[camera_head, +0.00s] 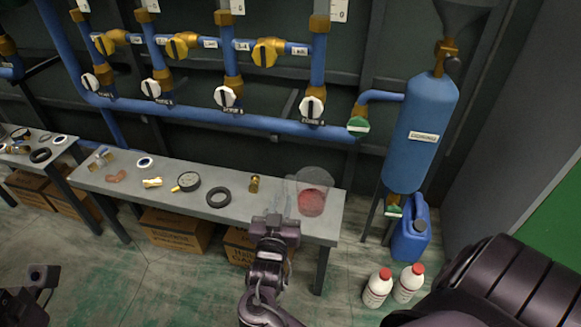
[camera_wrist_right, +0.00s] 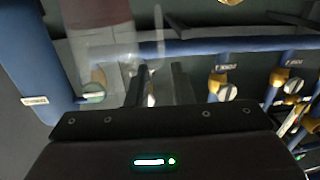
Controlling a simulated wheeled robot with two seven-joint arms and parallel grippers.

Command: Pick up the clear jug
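The clear jug (camera_head: 318,177) is a see-through vessel with red content low inside. It stands upright at the right end of the grey workbench (camera_head: 240,226). My right gripper (camera_head: 275,222) is at the bench's front edge, just left of and in front of the jug. In the right wrist view the jug (camera_wrist_right: 100,45) shows at upper left, and its clear handle reaches towards my two fingers (camera_wrist_right: 160,85). The fingers stand apart, with no firm hold visible. A dark part of my left arm or gripper (camera_head: 30,300) shows at the lower left, its fingers unclear.
A brass fitting (camera_head: 254,184), black ring (camera_head: 218,197) and gauge (camera_head: 188,181) lie left of the jug. Blue pipes with valves (camera_head: 228,97) run behind. A blue tank (camera_head: 419,140), blue canister (camera_head: 410,240) and two white bottles (camera_head: 377,289) stand right.

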